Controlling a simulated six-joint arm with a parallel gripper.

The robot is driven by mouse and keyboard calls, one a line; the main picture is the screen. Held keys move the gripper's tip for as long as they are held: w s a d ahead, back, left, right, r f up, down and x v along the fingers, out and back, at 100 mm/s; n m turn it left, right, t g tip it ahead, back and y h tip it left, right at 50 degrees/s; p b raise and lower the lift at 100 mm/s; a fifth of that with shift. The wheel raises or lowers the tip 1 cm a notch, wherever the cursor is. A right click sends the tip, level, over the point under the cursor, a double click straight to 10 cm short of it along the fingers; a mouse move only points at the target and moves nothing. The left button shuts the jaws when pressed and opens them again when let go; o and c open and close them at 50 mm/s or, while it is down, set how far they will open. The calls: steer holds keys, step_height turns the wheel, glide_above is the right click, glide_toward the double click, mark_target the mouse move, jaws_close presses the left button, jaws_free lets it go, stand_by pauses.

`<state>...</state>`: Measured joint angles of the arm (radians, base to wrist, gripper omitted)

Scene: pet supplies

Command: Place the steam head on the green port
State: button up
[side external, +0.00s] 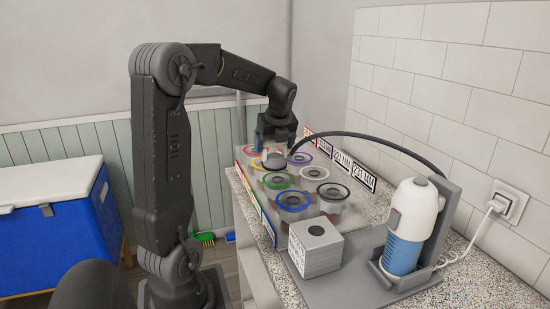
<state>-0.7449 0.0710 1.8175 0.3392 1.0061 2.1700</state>
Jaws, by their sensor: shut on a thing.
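My gripper (277,142) points down over the far part of a pale block with coloured ring ports. A dark hose (370,138) arcs from the head to the white and blue steamer bottle (408,225) at right. The head is over or on the far-left ports; I cannot tell if it touches them.
Other ports have rings such as blue (293,208), black (333,192), white and purple. Number cards (342,160) line the block's edges. A grey box (316,246) and the bottle's grey stand (380,280) are nearer. A blue cooler (50,235) stands at left.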

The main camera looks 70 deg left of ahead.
mark_target(275, 155)
steer(key=shift+w+f, duration=0.2)
steer(key=shift+f, duration=1.9)
steer(key=shift+f, duration=0.1)
steer(key=o, duration=1)
steer(key=shift+c, duration=0.2)
steer(key=v, duration=1.2)
steer(key=s+d+f+n+t+h, duration=0.1)
steer(key=s+d+f+n+t, duration=0.1)
steer(key=d+n, duration=0.4)
steer(key=s+d+f+n+t+h, duration=0.1)
steer(key=s+d+n, duration=0.3)
steer(key=d, duration=0.8)
steer(key=s+d+f+n+t+h, duration=0.2)
steer(key=s+d+f+n, duration=0.1)
steer(key=d+n, duration=0.5)
steer(key=shift+s+d+f+t, duration=0.25)
steer(key=shift+s+d+t, duration=0.05)
steer(key=shift+d, duration=0.65)
